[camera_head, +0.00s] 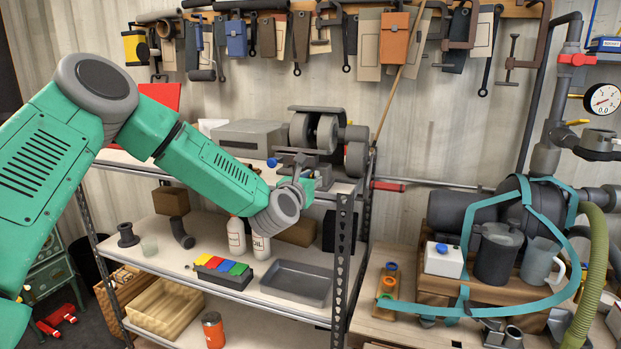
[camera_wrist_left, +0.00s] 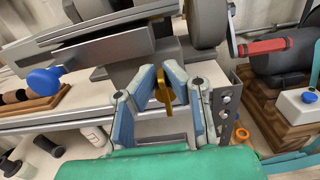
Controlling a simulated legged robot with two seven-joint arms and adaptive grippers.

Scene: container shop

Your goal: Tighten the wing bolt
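The wing bolt (camera_wrist_left: 164,90) is a small gold piece in the left wrist view, below the grey machine body. My left gripper (camera_wrist_left: 161,84) has its two blue-grey fingers close together, one on each side of it. They look shut on the bolt. In the head view my left gripper (camera_head: 297,178) is at the front of the bench grinder (camera_head: 318,132) on the top shelf, under its tool rest. The bolt cannot be made out there. My right gripper is not in view.
A grey box (camera_head: 248,133) stands left of the grinder. The rack's perforated post (camera_head: 343,262) is just right of my gripper. White bottles (camera_head: 236,236) and a grey tray (camera_head: 297,283) sit on the shelf below. A red-handled bar (camera_head: 388,186) is at the right.

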